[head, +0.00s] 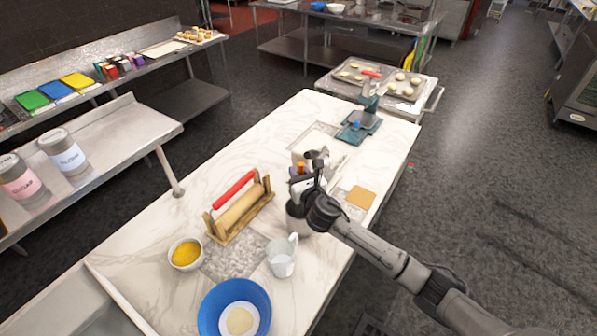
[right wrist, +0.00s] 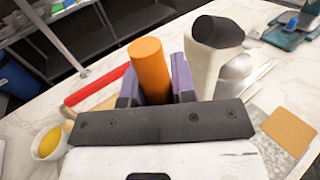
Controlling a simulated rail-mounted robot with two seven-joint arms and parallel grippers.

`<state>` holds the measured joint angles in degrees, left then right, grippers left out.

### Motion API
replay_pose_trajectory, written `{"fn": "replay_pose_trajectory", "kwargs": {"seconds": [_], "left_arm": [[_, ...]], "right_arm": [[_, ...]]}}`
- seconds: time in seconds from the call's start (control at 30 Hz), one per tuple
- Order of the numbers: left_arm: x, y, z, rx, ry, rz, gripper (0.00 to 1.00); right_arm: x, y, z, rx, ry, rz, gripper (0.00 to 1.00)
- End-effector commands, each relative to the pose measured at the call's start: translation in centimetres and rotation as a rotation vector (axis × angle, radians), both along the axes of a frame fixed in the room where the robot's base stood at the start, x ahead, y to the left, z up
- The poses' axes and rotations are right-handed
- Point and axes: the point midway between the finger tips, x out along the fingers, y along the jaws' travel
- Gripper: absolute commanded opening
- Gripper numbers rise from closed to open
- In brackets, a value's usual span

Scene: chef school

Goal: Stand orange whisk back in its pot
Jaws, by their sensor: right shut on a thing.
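The orange whisk's handle (right wrist: 149,68) stands up between the purple fingers of my right gripper (right wrist: 156,88). The gripper is shut on it. In the head view the right gripper (head: 299,181) is over the worktop, with the orange handle tip (head: 300,168) just showing above it. A dark grey pot (head: 297,219) stands directly below the gripper and is partly covered by my wrist. The whisk's wire end is hidden, so I cannot tell whether it is inside the pot. My left gripper is not in view.
A wooden rack with a red-handled rolling pin (head: 236,189) stands to the left. A clear jug (head: 281,262) is in front, near a blue bowl (head: 215,296). A pale container with a dark opening (right wrist: 207,72) stands close behind. A tan board (head: 360,197) lies right.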

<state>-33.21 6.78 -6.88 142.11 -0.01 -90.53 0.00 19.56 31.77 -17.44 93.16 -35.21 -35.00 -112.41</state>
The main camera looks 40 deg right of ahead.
Motion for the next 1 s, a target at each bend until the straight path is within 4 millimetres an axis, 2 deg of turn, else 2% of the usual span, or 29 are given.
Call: {"fn": "replay_pose_trajectory", "kwargs": {"seconds": [0.03,0.07,0.37,0.6,0.73,0.87,1.0], "left_arm": [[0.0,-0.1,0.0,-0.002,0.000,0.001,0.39],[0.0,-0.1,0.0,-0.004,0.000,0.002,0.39],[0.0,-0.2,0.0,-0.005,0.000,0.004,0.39],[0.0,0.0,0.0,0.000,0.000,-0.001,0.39],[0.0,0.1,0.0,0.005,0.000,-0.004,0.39],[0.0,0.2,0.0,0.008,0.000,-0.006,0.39],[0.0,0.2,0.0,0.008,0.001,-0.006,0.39]], "right_arm": [[0.0,0.0,0.0,0.000,0.000,0.000,0.01],[0.0,0.0,0.0,0.000,0.000,0.000,0.25],[0.0,0.0,0.0,0.000,0.000,0.000,0.54],[-0.1,0.0,0.0,0.000,0.000,0.000,0.54],[-0.8,0.2,0.0,-0.002,0.001,0.000,0.54],[-2.6,0.7,0.0,-0.001,0.000,0.002,0.54],[-5.4,1.5,0.0,-0.002,0.001,0.002,0.54]]}}
